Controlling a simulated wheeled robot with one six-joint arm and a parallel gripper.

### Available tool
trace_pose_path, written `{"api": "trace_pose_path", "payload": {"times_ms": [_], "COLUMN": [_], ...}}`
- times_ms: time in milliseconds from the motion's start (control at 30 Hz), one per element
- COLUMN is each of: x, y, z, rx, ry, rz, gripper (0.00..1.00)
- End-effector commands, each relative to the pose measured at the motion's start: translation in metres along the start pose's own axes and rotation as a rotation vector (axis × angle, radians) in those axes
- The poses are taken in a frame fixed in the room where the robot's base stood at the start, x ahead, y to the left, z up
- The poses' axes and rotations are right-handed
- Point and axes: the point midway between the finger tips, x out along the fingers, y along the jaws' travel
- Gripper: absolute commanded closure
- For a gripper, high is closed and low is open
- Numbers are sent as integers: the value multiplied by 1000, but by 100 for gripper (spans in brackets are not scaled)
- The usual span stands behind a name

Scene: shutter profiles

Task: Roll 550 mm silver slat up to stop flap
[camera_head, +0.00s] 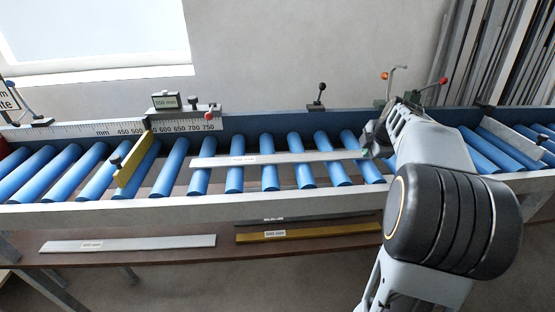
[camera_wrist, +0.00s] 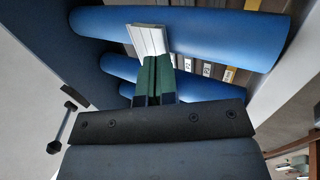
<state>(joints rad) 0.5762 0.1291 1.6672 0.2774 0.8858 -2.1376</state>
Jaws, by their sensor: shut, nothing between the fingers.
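In the wrist view the shut fingers (camera_wrist: 154,78) point at the end of the slat (camera_wrist: 148,40). They look very close to it or touching; I cannot tell which.
A measuring scale (camera_head: 105,131) and a small display (camera_head: 165,101) reading about 550 mm sit along the back rail. Below, a shelf (camera_head: 215,258) holds another silver slat (camera_head: 125,243), a gold slat (camera_head: 308,233) and a dark one. Several profiles (camera_head: 505,50) lean at the back right.

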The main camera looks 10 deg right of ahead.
Motion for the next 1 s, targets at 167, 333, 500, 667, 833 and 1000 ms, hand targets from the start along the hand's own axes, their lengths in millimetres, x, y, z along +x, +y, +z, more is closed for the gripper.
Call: {"api": "trace_pose_path", "payload": {"times_ms": [167, 333, 500, 667, 833, 1000], "x": [0, 0, 0, 0, 0, 0], "y": [0, 0, 0, 0, 0, 0], "z": [16, 34, 46, 50, 51, 51], "rx": [4, 2, 2, 1, 1, 1], "ry": [-1, -1, 0, 0, 0, 0], "rz": [0, 0, 0, 1, 0, 0], "gripper": [100, 100, 100, 100, 100, 100]}}
